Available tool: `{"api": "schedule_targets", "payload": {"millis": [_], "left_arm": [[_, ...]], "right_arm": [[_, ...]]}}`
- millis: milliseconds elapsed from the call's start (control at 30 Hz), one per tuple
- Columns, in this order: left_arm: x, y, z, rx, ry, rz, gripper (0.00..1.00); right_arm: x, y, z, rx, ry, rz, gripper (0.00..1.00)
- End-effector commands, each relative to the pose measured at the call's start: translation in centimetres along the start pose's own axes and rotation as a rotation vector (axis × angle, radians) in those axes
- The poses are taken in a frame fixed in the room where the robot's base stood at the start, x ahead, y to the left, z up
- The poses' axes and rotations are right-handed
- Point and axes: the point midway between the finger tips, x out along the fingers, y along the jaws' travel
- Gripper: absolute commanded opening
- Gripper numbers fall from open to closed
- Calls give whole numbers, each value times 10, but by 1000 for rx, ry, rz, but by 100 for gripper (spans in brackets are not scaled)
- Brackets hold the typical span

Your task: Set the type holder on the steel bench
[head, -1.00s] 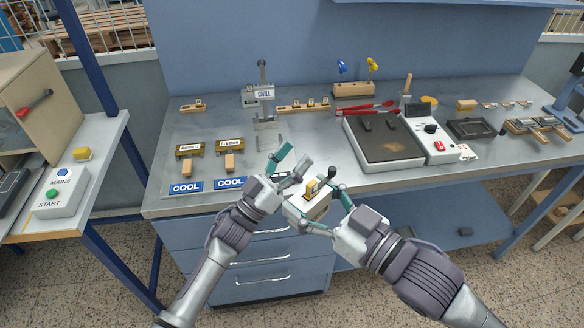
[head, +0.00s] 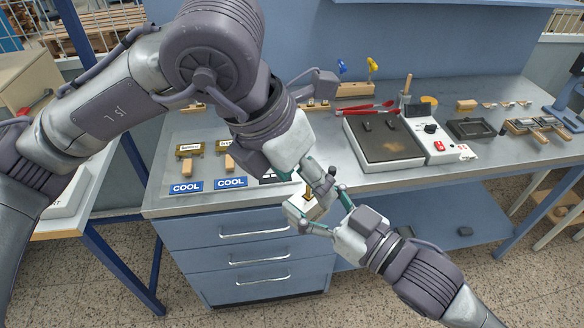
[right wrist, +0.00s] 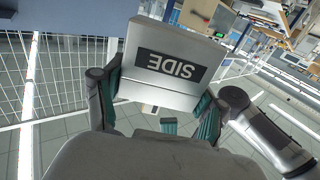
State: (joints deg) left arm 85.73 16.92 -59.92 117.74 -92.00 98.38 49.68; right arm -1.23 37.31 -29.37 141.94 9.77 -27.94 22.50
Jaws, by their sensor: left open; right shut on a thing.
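My right gripper (head: 320,207) is shut on a pale block (head: 294,211) in front of the bench edge. My left gripper (head: 321,184) is open, just above the block and close to that piece; contact is unclear. Two holders with name plates and wooden handles, the left one (head: 188,150) and the right one (head: 226,145), lie on the steel bench (head: 300,160). I cannot tell which piece is the type holder.
Blue COOL labels (head: 186,187) lie at the bench's front left. A dark hot plate (head: 384,139) with a white control box (head: 430,137) stands right of the middle, with red tongs (head: 370,107) behind. My left arm covers the back left. Drawers (head: 255,232) are below.

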Motion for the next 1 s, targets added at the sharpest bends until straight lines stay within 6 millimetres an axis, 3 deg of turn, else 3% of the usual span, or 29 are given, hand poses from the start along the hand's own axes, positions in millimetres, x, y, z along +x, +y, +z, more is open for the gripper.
{"api": "schedule_targets", "payload": {"millis": [133,267,700,1000], "left_arm": [[-5,14,-1,45,-22,113,69],[6,17,-1,49,-22,125,69],[84,26,1,47,-21,119,69],[110,28,3,48,-24,120,69]], "right_arm": [[0,0,-2,-1,4,-1,16],[0,0,-2,-1,4,-1,16],[0,0,-2,-1,4,-1,16],[0,0,-2,-1,4,-1,16]]}}
